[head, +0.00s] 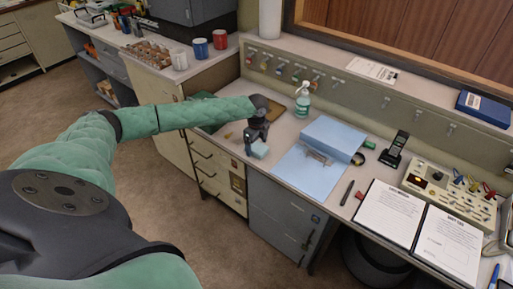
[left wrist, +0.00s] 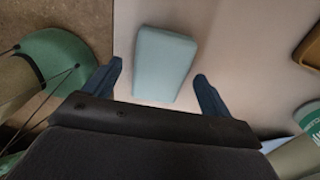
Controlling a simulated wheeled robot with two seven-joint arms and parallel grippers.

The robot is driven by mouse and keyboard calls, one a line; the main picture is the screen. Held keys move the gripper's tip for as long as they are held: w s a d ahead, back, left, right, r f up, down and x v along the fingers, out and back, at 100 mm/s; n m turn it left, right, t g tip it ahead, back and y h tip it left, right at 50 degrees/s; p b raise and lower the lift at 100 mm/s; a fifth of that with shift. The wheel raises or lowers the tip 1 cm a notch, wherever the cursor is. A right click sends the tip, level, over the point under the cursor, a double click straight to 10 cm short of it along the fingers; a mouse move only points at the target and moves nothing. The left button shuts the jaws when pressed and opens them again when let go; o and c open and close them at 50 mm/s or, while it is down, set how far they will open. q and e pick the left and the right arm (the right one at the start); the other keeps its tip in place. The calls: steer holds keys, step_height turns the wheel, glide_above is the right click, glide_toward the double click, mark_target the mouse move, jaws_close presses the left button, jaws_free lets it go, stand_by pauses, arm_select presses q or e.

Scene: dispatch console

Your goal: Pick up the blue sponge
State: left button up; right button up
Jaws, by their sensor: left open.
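The blue sponge (head: 260,151) is a small pale blue block on the console top, close to its front edge in the head view. In the left wrist view the sponge (left wrist: 164,64) lies flat between and just ahead of the two dark fingers. My left gripper (head: 256,141) is right above and behind it in the head view, pointing down. In the left wrist view my left gripper (left wrist: 160,82) is open, with a gap between each finger and the sponge. My right gripper is not in view.
A spray bottle (head: 302,101) stands behind the gripper. A brown tray (head: 274,109) is close by. To the right are a blue box (head: 334,136), a light blue sheet (head: 306,176), a radio (head: 394,149) and an open binder (head: 390,212). The console's front edge is near the sponge.

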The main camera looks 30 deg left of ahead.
arm_select(q)
steer(key=shift+f, duration=0.25)
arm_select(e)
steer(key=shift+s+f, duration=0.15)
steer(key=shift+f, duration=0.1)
arm_select(q)
steer(key=shift+c, duration=0.2)
steer(key=c, duration=1.1)
steer(key=shift+r, duration=0.15)
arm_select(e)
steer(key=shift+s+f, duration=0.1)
